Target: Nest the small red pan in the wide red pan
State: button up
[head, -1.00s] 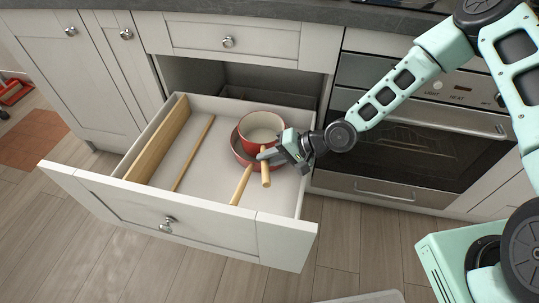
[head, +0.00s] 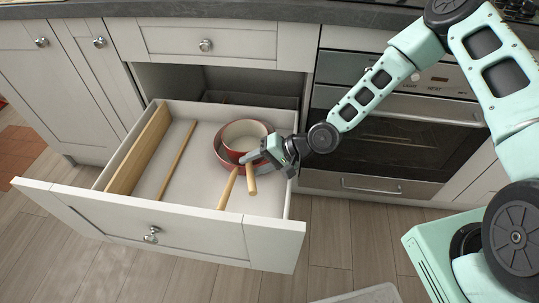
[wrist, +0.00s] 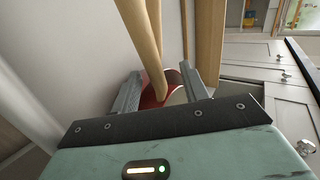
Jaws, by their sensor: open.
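The small red pan (head: 246,129), cream inside, appears to sit within the wide red pan (head: 219,153) in the open drawer. The wide pan's rim shows to its left and front. The small pan's wooden handle (head: 252,183) and the wide pan's longer wooden handle (head: 227,190) point toward the drawer front. My gripper (head: 256,158) is open at the right front of the pans, by the small pan's handle base. In the wrist view my gripper's fingers (wrist: 160,73) stand apart on either side of a wooden handle, with red pan behind. Whether the small pan rests flat is hard to tell.
The drawer (head: 185,212) also holds a thin wooden rod (head: 178,160) and a wooden board (head: 138,152) along its left wall. Its floor is clear between rod and pans. The right drawer wall is close to my gripper. An oven (head: 400,150) stands to the right.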

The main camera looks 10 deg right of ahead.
jog(key=p+v, duration=0.3)
jog(key=v, duration=1.4)
jog(key=s+r+n+g+h, duration=0.2)
jog(key=s+n+g+h, duration=0.2)
jog(key=s+n+h, duration=0.25)
jog(key=s+a+r+n+t+h, duration=0.1)
jog(key=s+a+r+n+h, duration=0.15)
jog(key=s+r, duration=0.5)
jog(key=s+a+r+n+h, duration=0.1)
jog(key=s+a+r, duration=0.2)
jog(key=s+r, duration=0.45)
notch_tip(320, 180, up, 18)
jog(key=w+p, duration=0.1)
jog(key=p, duration=1.5)
jog(key=shift+w+r+p, duration=0.15)
jog(key=shift+w+p, duration=0.05)
jog(key=shift+p, duration=0.1)
